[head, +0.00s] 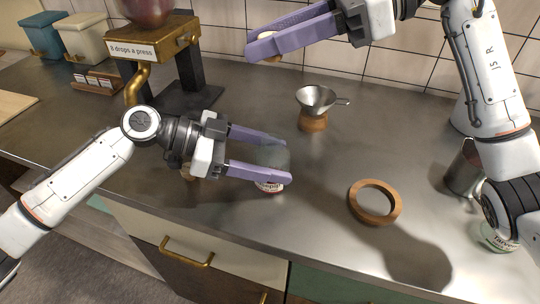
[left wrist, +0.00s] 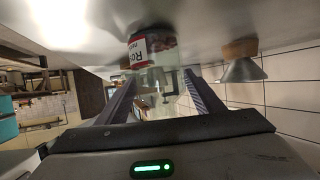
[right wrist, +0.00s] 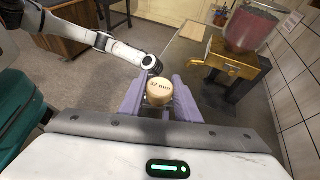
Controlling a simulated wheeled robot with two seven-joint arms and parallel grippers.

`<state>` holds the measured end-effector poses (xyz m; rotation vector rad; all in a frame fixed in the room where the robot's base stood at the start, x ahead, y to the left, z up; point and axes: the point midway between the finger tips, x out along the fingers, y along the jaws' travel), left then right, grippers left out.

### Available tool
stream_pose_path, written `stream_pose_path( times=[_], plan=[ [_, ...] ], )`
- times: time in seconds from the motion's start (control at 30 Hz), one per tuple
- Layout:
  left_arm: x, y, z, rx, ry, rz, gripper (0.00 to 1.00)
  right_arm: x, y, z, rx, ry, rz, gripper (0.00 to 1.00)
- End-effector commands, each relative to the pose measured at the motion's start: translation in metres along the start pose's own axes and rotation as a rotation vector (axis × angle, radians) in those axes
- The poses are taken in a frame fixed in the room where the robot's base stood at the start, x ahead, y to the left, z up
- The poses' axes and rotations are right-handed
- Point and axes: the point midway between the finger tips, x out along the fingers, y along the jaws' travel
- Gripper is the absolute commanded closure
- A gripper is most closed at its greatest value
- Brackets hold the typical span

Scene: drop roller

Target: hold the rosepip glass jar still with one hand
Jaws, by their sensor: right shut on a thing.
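The rosepip glass jar (head: 271,158) stands upright on the steel counter, its red and white label low on the glass. It also shows upside down in the left wrist view (left wrist: 139,50). My left gripper (head: 287,161) is open, with one finger on each side of the jar; whether a finger touches the glass cannot be told. My right gripper (head: 249,46) is raised near the tiled wall and shut on a pale round wooden piece (right wrist: 159,90) marked "32 mm". That piece also shows between its fingers in the head view (head: 269,62).
A brass dispenser (head: 155,48) marked "8 drops a press" stands at the back left. A steel funnel (head: 316,98) rests on a wooden base behind the jar. A wooden ring (head: 375,202) lies to the right. A metal cup (head: 463,172) and another jar (head: 497,237) are far right.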

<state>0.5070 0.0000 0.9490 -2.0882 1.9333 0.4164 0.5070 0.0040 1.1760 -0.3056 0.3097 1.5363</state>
Motion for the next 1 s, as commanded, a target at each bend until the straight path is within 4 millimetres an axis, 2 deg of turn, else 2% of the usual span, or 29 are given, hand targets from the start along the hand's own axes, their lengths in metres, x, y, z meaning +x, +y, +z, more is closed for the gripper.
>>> stream_pose_path(
  times=[0.03,0.2,0.33,0.5,0.63,0.73,1.0],
  plan=[
    [0.0,0.0,0.0,0.0,0.0,0.0,0.48,0.0,0.0,0.0,0.0,0.0,0.0,0.91],
    [0.0,0.0,0.0,0.0,0.0,0.0,0.75,0.0,0.0,0.0,0.0,0.0,0.0,0.91],
    [0.0,0.0,0.0,0.0,0.0,0.0,0.76,0.004,-0.001,-0.009,0.006,0.001,-0.007,0.91],
    [0.0,0.0,0.0,0.0,0.001,0.0,0.76,0.019,-0.002,-0.05,0.026,0.002,-0.041,0.91],
    [0.0,0.0,0.0,0.0,0.001,0.0,0.76,0.029,0.0,-0.071,0.031,0.002,-0.062,0.91],
    [0.0,0.0,0.0,0.0,0.001,0.0,0.76,0.031,0.001,-0.078,0.032,0.002,-0.068,0.91],
    [0.0,0.0,0.0,0.0,0.001,0.0,0.76,0.031,0.001,-0.077,0.031,0.003,-0.07,0.91]
  ],
)
